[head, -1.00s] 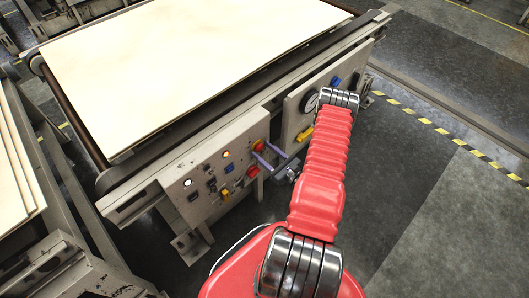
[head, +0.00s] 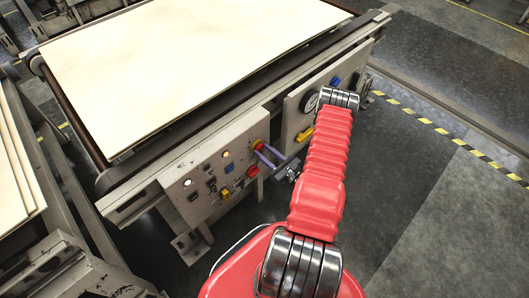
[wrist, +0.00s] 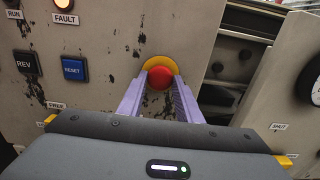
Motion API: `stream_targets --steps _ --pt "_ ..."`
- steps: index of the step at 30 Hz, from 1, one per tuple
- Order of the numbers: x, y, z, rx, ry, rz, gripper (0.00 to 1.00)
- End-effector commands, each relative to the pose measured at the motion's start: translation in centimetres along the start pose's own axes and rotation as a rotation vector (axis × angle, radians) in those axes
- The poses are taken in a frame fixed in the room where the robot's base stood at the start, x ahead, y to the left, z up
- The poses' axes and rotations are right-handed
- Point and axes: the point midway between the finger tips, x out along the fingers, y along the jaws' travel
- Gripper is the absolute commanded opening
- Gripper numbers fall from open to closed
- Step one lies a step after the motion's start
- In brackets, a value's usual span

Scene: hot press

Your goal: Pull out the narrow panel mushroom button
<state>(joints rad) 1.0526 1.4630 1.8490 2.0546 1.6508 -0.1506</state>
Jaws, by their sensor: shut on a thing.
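The red mushroom button (wrist: 159,78) sits on a round yellow collar (wrist: 149,63) on a worn beige panel (wrist: 110,45). It is in the upper middle of the wrist view. My gripper (wrist: 160,84) has its two purple fingers on either side of the red cap, shut on it. In the head view the button (head: 258,144) is at the panel's upper right end, partly covered by my gripper (head: 264,149). The fingers reach it from the lower right. Where exactly the fingertips touch the cap is hard to see.
A second red button (head: 252,171) is just below on the same panel. A blue RESET button (wrist: 73,68), a black REV button (wrist: 27,64) and a lit FAULT lamp (wrist: 64,4) are to the left. A gauge panel (head: 294,107) stands right. Open floor (head: 400,190) lies right.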

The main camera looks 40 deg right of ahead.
Motion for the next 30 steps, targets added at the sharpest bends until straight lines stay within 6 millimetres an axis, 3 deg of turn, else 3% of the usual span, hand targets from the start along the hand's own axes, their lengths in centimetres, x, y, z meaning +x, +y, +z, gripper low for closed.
stream_targets --steps 16,17,25,30 --pt "-1.3 0.0 0.0 0.001 0.001 -0.003 0.0" --pt "-1.3 0.0 0.0 0.001 0.001 -0.003 0.33" --pt "-1.2 0.0 0.0 0.001 0.0 -0.001 0.51" --pt "-1.2 0.0 0.0 0.0 0.0 0.0 0.51"
